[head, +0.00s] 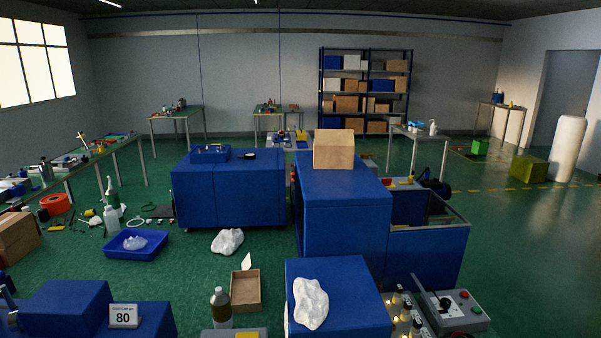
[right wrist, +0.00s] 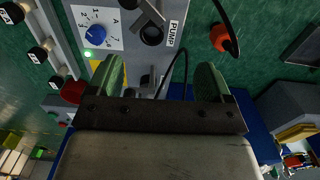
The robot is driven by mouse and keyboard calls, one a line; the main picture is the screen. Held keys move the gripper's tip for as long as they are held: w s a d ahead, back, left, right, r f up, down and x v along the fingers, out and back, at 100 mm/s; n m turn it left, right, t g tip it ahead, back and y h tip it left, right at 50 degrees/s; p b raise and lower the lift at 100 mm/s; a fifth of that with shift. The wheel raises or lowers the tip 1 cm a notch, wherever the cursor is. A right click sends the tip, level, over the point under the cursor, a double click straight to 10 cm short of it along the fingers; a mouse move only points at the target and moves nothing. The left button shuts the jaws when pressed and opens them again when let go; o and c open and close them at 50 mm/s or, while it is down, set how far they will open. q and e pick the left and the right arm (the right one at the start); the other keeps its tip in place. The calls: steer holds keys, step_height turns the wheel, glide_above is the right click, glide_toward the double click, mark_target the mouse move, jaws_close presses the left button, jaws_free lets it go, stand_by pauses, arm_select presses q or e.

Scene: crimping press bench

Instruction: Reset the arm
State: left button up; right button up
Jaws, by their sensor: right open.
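My right gripper (right wrist: 160,78) shows in the right wrist view, its two green-faced fingers standing wide apart with nothing between them. Behind it is a grey panel (right wrist: 125,22) with a blue rotary knob (right wrist: 95,36), a lit green lamp and a label reading PUMP. The fingers appear apart from the knob. Neither gripper can be made out in the head view, and my left gripper is not seen.
In the head view, a grey control box (head: 450,308) with red and green buttons stands at the lower right. A blue block (head: 345,275) carries a crumpled white bag (head: 310,303). Blue cabinets (head: 228,190) fill the middle. Green floor (head: 530,270) is clear at right.

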steer(key=s+a+f+n+t, duration=0.1)
steer(key=s+a+f+n, duration=0.1)
steer(key=s+a, duration=1)
steer(key=s+d+r+m+t, duration=0.1)
steer(key=s+r, duration=0.3)
steer(key=s, duration=0.3)
steer(key=s+d+r+t, duration=0.1)
steer(key=s+r, duration=0.3)
steer(key=s, duration=0.3)
step_height(320, 180, down, 32)
steer(key=s+g+b, duration=0.1)
steer(key=b, duration=0.4)
arm_select(q)
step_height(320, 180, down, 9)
steer(key=b, duration=0.3)
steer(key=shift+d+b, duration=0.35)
steer(key=shift+b, duration=0.05)
arm_select(e)
steer(key=s+d+f+g, duration=0.1)
steer(key=s+d+f, duration=0.2)
steer(key=s+f, duration=1.3)
step_height(320, 180, down, 2)
steer(key=shift+f, duration=0.15)
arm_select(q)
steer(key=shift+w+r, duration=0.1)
